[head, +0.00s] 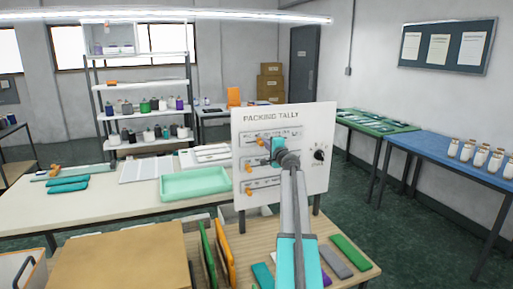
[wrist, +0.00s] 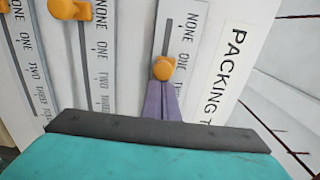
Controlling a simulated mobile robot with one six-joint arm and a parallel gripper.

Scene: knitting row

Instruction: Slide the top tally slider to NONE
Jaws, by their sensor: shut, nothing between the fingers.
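The white PACKING TALLY board (head: 318,125) stands upright on the near table and carries three horizontal slots with orange knobs. The top slider's knob (head: 259,141) sits farther right than the middle (head: 248,167) and bottom (head: 248,191) knobs, which are at their left ends. In the wrist view the top knob (wrist: 164,68) is near ONE, away from the NONE end of its slot. My gripper (wrist: 162,88) is shut and empty, its fingertips right by the knob on the side away from NONE. I cannot tell whether they touch it. My wrist hides the right part of the slots.
A black dial (head: 319,155) is on the board's right side. Coloured panels (head: 225,255) stand on the near table left of my arm. A mint tray (head: 195,185) lies on the bench behind. The slot between the top knob and NONE looks clear.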

